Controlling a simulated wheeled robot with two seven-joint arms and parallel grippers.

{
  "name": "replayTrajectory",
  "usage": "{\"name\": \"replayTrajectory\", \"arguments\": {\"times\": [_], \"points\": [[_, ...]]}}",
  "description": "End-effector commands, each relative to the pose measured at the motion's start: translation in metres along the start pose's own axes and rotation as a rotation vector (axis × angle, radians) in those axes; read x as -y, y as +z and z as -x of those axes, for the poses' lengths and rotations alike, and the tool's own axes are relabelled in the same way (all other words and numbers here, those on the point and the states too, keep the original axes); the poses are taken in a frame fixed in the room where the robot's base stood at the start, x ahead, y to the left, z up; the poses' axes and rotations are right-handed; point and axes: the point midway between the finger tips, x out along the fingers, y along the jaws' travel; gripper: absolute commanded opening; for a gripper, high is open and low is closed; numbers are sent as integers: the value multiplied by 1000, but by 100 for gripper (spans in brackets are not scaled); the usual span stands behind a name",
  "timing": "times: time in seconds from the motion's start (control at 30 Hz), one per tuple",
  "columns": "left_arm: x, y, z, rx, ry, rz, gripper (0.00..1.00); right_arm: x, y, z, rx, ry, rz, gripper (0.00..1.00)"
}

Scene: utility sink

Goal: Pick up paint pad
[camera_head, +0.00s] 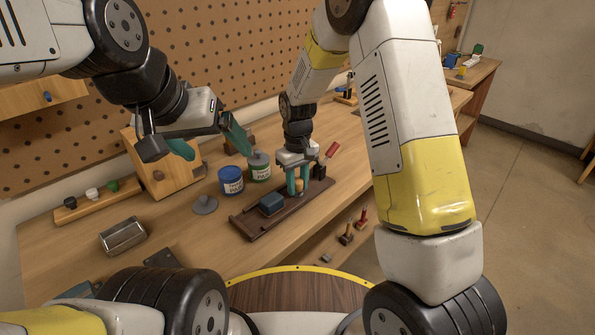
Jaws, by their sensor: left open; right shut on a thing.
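A dark brown tray (251,226) lies on the workbench. My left gripper (209,140) is open and empty, above the bench behind the paint cans.
A blue can (231,181) and a green-labelled can (259,167) stand behind the tray. A grey lid (205,205) and a metal box (123,237) lie left. A wooden box (155,175) and pegboard (235,50) are behind.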

Motion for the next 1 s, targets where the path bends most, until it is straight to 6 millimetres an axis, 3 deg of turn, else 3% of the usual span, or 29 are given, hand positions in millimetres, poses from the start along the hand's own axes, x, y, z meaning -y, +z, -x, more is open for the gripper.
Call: {"name": "replayTrajectory", "arguments": {"times": [0.17, 0.37, 0.8, 1.0], "points": [[0, 0, 0, 0, 0, 0, 88, 0, -1, 9, -3, 0, 0, 0], [0, 0, 0, 0, 0, 0, 88, 0, -1, 36, -4, 1, 0, 0], [0, 0, 0, 0, 0, 0, 88, 56, 82, 45, 0, -1, 4, 0], [0, 0, 0, 0, 0, 0, 88, 76, 112, 48, -1, 0, 3, 0]]}}
